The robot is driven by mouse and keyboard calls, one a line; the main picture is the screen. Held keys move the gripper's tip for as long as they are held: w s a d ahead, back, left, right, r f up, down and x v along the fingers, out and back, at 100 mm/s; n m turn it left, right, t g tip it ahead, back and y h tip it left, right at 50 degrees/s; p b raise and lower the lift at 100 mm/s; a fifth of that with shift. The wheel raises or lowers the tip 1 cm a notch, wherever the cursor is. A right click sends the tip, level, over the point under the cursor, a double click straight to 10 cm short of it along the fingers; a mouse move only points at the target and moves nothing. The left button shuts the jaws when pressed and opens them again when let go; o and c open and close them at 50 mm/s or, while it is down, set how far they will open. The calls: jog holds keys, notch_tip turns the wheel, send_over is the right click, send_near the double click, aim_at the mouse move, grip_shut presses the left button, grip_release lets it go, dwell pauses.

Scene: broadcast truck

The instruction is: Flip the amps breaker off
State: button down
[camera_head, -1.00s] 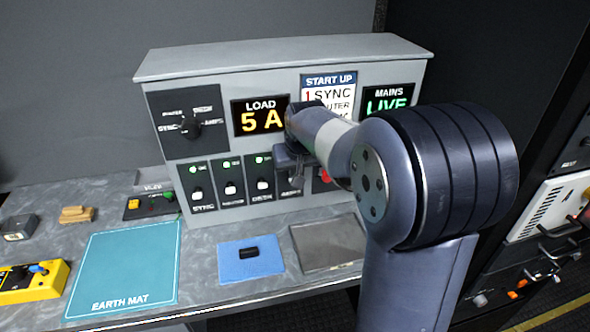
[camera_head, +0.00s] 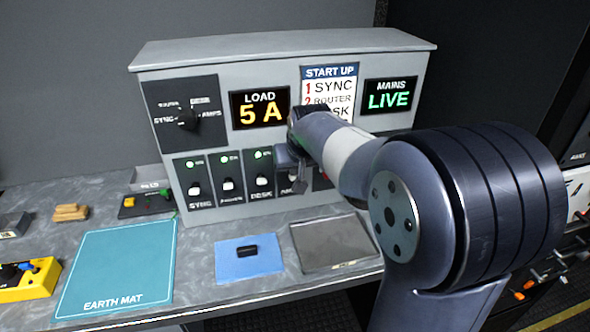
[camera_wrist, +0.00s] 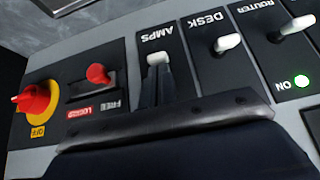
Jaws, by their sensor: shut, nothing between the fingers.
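The amps breaker (camera_wrist: 158,58) shows in the wrist view as a white lever on a black plate labelled AMPS. In the head view, my gripper and forearm cover most of it; only part of its label shows. My gripper (camera_wrist: 157,80) is shut and empty, its dark fingertips right at the white lever; I cannot tell whether they touch. In the head view my gripper (camera_head: 292,165) is in front of the breaker's plate. The breaker's lamp is hidden, and I cannot tell its lever position for certain.
The sync (camera_head: 195,188), router (camera_head: 228,184) and desk (camera_head: 262,181) breakers stand left of amps with green lamps lit. A red rotary knob (camera_wrist: 32,101) and small red switch (camera_wrist: 97,74) sit on the other side. The load display (camera_head: 260,110) reads 5 A.

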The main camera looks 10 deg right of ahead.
jog(key=t+b, duration=0.1)
jog(key=b, duration=0.1)
jog(key=f+t+b, duration=0.1)
jog(key=b, duration=0.2)
jog(key=s+t+b, duration=0.1)
jog(key=b, duration=0.2)
jog(key=shift+f, duration=0.25)
jog(key=shift+r+p, duration=0.4)
jog(key=shift+r, duration=0.4)
jog(key=shift+r, duration=0.1)
jog(key=p+v, duration=0.2)
jog(key=v, duration=1.1)
jog(key=shift+s+f, duration=0.35)
jog(key=shift+f, duration=0.05)
